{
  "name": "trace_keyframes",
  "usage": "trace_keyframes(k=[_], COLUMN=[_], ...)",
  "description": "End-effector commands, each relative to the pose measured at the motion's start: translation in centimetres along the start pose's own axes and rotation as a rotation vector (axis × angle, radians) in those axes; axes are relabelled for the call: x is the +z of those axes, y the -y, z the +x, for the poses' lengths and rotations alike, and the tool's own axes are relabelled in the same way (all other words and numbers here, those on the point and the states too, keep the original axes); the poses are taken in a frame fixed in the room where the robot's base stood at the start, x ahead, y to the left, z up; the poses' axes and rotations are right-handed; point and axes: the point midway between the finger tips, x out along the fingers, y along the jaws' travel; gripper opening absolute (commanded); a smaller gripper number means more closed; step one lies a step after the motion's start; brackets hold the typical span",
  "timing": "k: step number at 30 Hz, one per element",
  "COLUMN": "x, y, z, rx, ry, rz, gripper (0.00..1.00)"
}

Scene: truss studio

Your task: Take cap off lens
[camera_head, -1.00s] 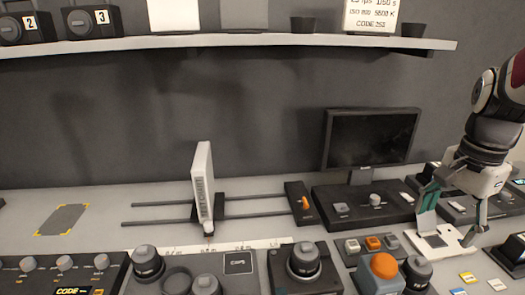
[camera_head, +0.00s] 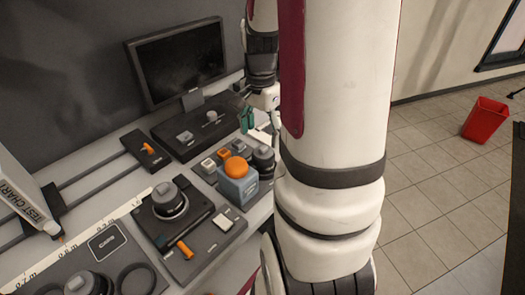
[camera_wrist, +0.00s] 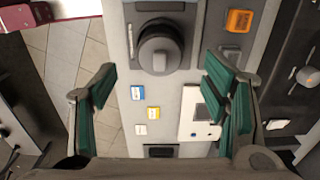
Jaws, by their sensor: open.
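My gripper (camera_head: 260,120) is at the right end of the bench in the head view, partly hidden by my arm. In the wrist view its teal-padded fingers (camera_wrist: 158,88) are wide apart with nothing between them. Beyond the fingertips is a round dark piece (camera_wrist: 160,48) with a grey grip on top. The head view shows a similar round dark piece (camera_head: 167,198) upright on a black panel. Another (camera_head: 263,158) stands beside a blue-grey box with an orange button. I cannot tell which of these is the lens with its cap.
A test chart (camera_head: 28,190) stands on rails at the left. A monitor (camera_head: 180,62) stands at the back. An orange button (camera_head: 237,167) rises above the panels. A white plate (camera_wrist: 198,112) and small blue and yellow tags lie near the gripper. A red bin (camera_head: 485,120) is on the floor.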

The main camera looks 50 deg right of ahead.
Motion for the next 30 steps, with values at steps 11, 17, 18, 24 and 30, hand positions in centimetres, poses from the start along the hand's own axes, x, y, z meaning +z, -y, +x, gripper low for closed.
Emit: trace_keyframes(k=[11, 17, 18, 24, 30], x=[-0.2, -0.2, -0.2, -0.2, -0.2], y=[-0.1, 0.0, 0.0, 0.0, 0.0], z=[4.3, 5.4, 5.4, 5.4, 5.4], rx=[0.003, 0.000, 0.000, 0.000, 0.000], ry=[0.002, 0.000, 0.000, 0.000, 0.000], rz=[-0.001, -0.001, -0.001, -0.001, -0.001], gripper=[0.68, 0.68, 0.68, 0.55, 0.26])
